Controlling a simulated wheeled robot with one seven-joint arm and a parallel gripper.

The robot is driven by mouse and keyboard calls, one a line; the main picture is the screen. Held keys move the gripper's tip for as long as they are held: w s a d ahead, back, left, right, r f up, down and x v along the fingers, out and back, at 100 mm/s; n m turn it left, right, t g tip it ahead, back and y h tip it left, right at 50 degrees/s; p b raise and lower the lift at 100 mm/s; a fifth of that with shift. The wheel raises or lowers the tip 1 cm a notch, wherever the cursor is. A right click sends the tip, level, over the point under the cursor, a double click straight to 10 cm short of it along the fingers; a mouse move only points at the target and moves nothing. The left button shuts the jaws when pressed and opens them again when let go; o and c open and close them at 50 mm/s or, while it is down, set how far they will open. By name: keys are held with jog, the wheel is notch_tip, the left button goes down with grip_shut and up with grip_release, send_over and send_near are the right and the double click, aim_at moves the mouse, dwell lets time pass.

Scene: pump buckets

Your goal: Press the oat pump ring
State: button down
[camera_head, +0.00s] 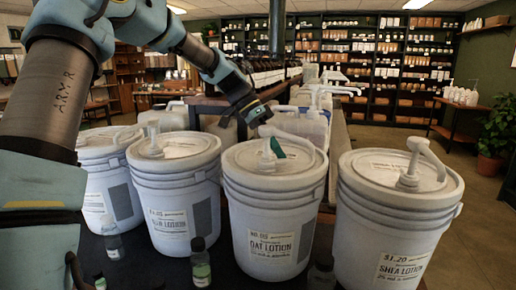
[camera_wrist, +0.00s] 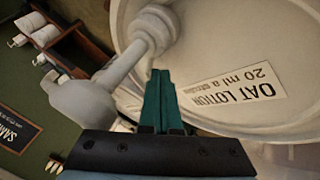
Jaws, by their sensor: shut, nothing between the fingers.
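The oat lotion bucket (camera_head: 268,215) is white and lidded, third from the left in the head view, with an "OAT LOTION" label. Its white pump (camera_head: 266,160) stands on the lid, partly hidden by my gripper. In the wrist view the pump head (camera_wrist: 85,106) lies to the left, and the pump's ring (camera_wrist: 150,32) sits near the lid at the top. My gripper (camera_head: 279,148) has green fingers, pressed together with nothing between them. In the wrist view the fingers (camera_wrist: 160,78) point toward the lid, just beside the pump. I cannot tell whether they touch it.
The shea lotion bucket (camera_head: 385,225) with its pump stands close on the right. Two more white pump buckets (camera_head: 172,205) (camera_head: 108,195) stand on the left. White jugs (camera_head: 303,128) stand behind.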

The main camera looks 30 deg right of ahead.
jog(key=shift+s+d+m+g+y+p, duration=0.2)
jog(key=shift+s+m+g+y+p, duration=0.15)
jog(key=shift+m+y, duration=0.45)
jog(key=shift+a, duration=0.15)
jog(key=shift+s+a, duration=0.1)
jog(key=shift+a, duration=0.6)
jog(key=shift+d, duration=0.15)
